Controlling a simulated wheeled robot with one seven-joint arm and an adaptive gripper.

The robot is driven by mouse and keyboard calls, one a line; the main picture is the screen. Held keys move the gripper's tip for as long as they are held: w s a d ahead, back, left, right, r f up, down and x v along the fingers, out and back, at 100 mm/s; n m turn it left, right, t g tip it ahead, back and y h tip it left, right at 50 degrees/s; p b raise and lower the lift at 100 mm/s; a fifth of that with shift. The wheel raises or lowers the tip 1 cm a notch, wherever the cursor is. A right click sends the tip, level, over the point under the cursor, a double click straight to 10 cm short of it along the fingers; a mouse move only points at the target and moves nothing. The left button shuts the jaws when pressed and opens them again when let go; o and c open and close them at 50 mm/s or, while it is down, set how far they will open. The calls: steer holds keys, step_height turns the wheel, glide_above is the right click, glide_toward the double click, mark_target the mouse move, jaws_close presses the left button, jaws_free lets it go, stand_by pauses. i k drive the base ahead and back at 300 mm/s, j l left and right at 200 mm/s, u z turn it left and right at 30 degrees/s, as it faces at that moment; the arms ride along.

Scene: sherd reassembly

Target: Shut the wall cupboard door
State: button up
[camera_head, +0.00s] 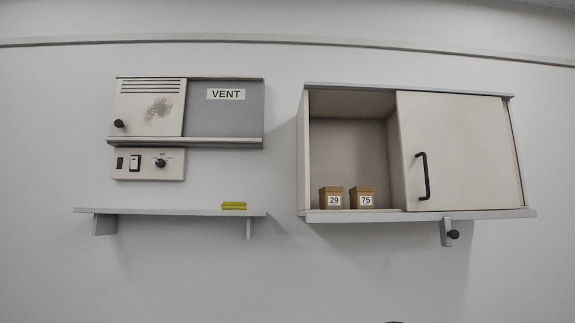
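The wall cupboard (303,150) hangs at the right of the head view. Its pale door (465,140) looks like a sliding panel and covers the right part of the front. The left part stands open and shows the inside. A black vertical bar handle (423,176) is near the door's left edge. Two small brown boxes, labelled 29 (334,200) and 75 (366,200), sit on the cupboard floor in the open part. My gripper is not seen; only a small dark shape shows at the bottom edge, and I cannot tell what it is.
A small bracket with a black knob (453,234) is under the cupboard. At left are a vent unit (225,120) with a stained panel, a switch plate (148,164), and a shelf (165,211) holding a yellow item (233,205). The wall below is clear.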

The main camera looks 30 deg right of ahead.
mark_target(456, 156)
steer(key=z, duration=1.65)
